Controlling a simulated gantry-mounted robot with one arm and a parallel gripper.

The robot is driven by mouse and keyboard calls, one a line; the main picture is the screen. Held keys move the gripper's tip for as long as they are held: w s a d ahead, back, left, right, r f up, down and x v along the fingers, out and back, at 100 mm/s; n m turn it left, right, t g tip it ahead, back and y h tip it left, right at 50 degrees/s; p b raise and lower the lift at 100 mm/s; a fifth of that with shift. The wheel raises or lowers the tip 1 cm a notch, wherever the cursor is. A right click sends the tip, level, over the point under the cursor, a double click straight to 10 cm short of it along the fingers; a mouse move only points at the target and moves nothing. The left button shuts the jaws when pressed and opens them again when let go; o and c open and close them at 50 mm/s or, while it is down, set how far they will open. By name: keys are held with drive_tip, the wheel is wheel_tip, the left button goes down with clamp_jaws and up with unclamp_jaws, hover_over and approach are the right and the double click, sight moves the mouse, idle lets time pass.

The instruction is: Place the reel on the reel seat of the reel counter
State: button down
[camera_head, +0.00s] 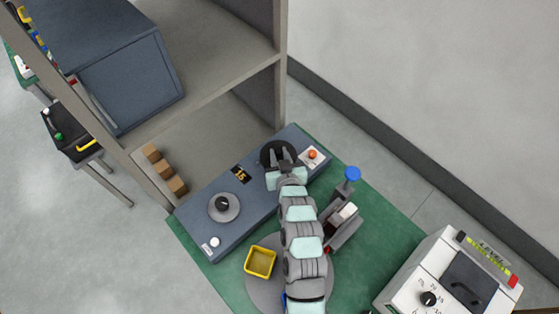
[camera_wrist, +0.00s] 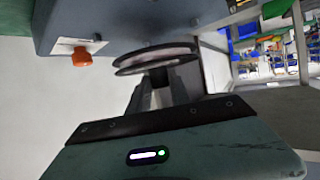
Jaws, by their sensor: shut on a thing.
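The reel counter (camera_head: 262,190) is a long blue-grey box with a small display reading 15. A grey disc with a black hub (camera_head: 224,207) sits at its left end. The reel (camera_head: 269,150) is a black disc over the right end of the counter; in the wrist view the reel (camera_wrist: 155,58) shows two thin dark flanges. My gripper (camera_head: 281,155) is shut on the reel, with its fingers (camera_wrist: 160,80) below the flanges in the wrist view. The reel and gripper hide any seat beneath. I cannot tell whether the reel touches the counter.
An orange button (camera_head: 312,154) on a white plate is close right of the reel. A yellow bin (camera_head: 260,262) stands beside my arm. A blue-topped device (camera_head: 345,215) stands right of it. Shelf uprights (camera_head: 280,60) rise behind the counter. A white meter box (camera_head: 440,270) is at lower right.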

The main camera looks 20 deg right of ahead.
drive_tip(key=shift+f, duration=2.15)
drive_tip(key=shift+f, duration=0.15)
drive_tip(key=c, duration=1.2)
unclamp_jaws()
drive_tip(key=shift+r, duration=0.25)
drive_tip(key=shift+s+r, duration=0.1)
drive_tip(key=shift+s, duration=0.45)
drive_tip(key=shift+b+v, duration=0.35)
drive_tip(key=shift+v, duration=2.85)
drive_tip(key=shift+a, duration=0.1)
